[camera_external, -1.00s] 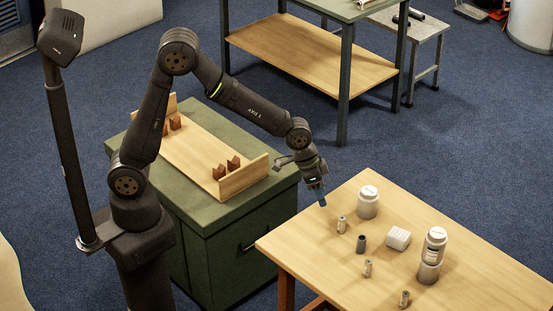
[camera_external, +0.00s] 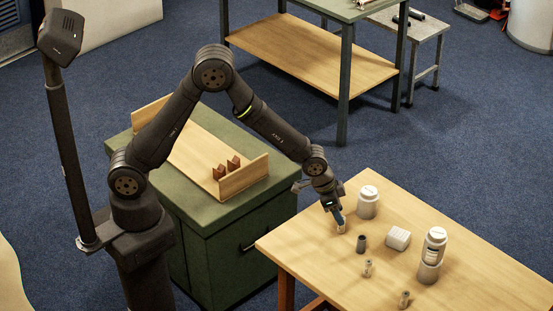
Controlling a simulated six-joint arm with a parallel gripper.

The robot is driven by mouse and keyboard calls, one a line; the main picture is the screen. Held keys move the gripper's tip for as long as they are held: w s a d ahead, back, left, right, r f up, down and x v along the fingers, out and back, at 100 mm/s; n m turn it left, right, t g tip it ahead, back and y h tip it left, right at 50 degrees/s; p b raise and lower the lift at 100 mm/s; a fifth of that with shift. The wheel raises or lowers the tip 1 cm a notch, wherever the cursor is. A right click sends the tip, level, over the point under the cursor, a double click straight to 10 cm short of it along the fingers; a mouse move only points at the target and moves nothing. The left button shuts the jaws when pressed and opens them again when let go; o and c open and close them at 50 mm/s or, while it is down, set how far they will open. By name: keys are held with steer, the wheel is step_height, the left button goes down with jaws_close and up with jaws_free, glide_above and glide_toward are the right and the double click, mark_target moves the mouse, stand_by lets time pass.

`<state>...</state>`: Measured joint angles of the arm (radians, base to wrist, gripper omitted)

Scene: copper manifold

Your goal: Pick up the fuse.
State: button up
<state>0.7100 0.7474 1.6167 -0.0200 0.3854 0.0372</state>
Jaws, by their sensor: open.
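Small pale metallic cylinders that look like fuses stand upright on the wooden table. One fuse-like cylinder (camera_external: 340,228) is at the table's left, with its top partly hidden by my gripper. Two similar cylinders stand nearer the front, one in the middle (camera_external: 367,268) and one at the front (camera_external: 404,299). My gripper (camera_external: 338,217) points down, open, right at the top of the left cylinder. I cannot tell whether its fingers are around it or just above it.
A dark grey cylinder (camera_external: 361,243) stands close to the right of the left fuse. A white block (camera_external: 397,238), a white jar (camera_external: 368,202) and a taller white container (camera_external: 432,257) stand on the table (camera_external: 480,275). A wooden rack (camera_external: 245,179) with brown blocks sits on the green cabinet.

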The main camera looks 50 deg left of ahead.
steer(key=shift+w+x, duration=0.15)
steer(key=shift+x, duration=1.3)
steer(key=shift+w+x, duration=0.1)
steer(key=shift+x, duration=1.35)
steer(key=shift+a, duration=0.15)
steer(key=shift+c, duration=0.5)
jaws_close()
